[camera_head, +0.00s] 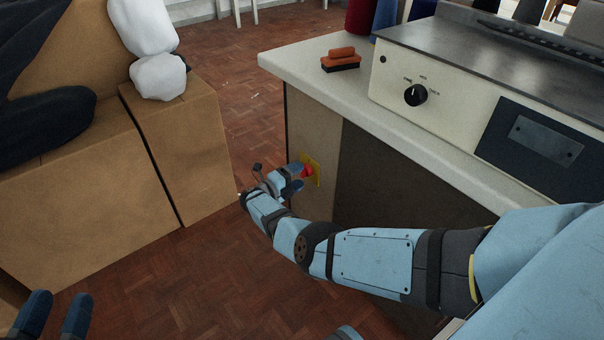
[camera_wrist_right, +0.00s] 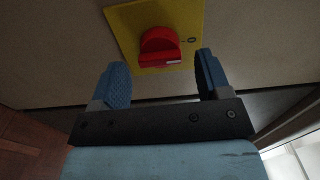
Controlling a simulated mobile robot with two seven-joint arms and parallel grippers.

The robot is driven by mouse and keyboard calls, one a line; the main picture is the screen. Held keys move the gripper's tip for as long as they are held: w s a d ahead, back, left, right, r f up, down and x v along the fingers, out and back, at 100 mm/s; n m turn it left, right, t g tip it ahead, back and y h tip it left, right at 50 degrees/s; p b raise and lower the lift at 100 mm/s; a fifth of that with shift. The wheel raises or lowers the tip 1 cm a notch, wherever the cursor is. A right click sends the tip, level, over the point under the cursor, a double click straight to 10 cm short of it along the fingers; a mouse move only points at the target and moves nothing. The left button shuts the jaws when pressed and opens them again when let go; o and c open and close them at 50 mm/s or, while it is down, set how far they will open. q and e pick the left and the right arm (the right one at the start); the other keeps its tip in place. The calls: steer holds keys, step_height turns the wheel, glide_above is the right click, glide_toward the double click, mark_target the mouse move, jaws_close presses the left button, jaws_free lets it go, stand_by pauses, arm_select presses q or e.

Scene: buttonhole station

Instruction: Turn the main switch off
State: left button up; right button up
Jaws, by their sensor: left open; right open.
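The main switch is a red rotary knob (camera_head: 308,171) on a yellow plate (camera_head: 316,164), fixed to the side panel of the workbench. In the right wrist view the red knob (camera_wrist_right: 160,42) carries a pale mark at its lower right. The yellow plate (camera_wrist_right: 190,18) shows a small round "O" mark right of the knob. My right gripper (camera_head: 295,178) is open just in front of the knob. In the right wrist view its fingers (camera_wrist_right: 161,66) stand apart on either side of the knob's lower edge, with gaps visible. My left gripper (camera_head: 55,316) is open and empty at the bottom left.
The workbench top (camera_head: 310,68) holds an orange-and-black brush (camera_head: 341,60) and a cream machine (camera_head: 450,100) with a black dial (camera_head: 415,95). Cardboard boxes (camera_head: 180,150) with white bundles stand at the left. Open brick-patterned floor (camera_head: 215,270) lies between.

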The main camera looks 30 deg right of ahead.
steer(key=a, duration=1.1)
steer(key=shift+s+a, duration=0.25)
steer(key=shift+s, duration=0.2)
